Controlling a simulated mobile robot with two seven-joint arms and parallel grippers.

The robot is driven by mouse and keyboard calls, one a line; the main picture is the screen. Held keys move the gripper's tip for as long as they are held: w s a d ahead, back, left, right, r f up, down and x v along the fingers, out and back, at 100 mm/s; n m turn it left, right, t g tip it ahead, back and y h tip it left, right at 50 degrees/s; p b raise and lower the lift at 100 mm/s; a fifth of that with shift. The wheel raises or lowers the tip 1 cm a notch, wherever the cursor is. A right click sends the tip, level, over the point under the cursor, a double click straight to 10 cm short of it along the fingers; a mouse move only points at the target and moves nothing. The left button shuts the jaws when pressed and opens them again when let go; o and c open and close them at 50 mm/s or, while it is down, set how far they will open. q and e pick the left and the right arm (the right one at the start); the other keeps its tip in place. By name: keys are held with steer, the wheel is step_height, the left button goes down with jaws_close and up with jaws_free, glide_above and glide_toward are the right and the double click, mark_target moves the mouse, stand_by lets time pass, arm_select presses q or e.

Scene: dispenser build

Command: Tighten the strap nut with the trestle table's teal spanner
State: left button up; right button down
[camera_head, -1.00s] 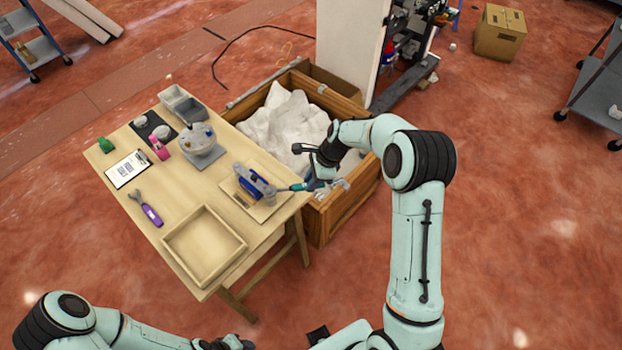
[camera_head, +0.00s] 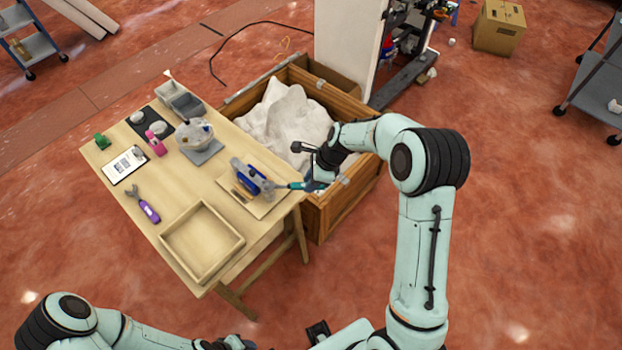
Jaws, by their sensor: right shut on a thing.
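The teal spanner (camera_head: 296,185) is in my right gripper (camera_head: 314,184), which is shut on its handle at the table's right edge. The spanner points left, level with the table, and its head end meets a blue and grey clamp-like fixture (camera_head: 246,176) on a light board. The strap nut is too small to make out, so I cannot tell whether the spanner is seated on it. The trestle table (camera_head: 168,188) stands left of my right arm. My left gripper (camera_head: 230,343) is partly cut off at the bottom edge; its fingers are unclear.
An empty wooden tray (camera_head: 240,240) lies at the table's near corner. A purple spanner (camera_head: 148,211), a clipboard (camera_head: 124,165), a pink item (camera_head: 156,146) and grey bins (camera_head: 184,104) are also there. A wooden crate (camera_head: 340,209) with white material stands close under my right forearm.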

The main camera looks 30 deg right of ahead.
steer(key=shift+s+a+m, duration=0.15)
steer(key=shift+s+m, duration=0.2)
steer(key=shift+m, duration=0.05)
steer(key=shift+s+a+m+t, duration=0.3)
steer(key=shift+s+m, duration=0.2)
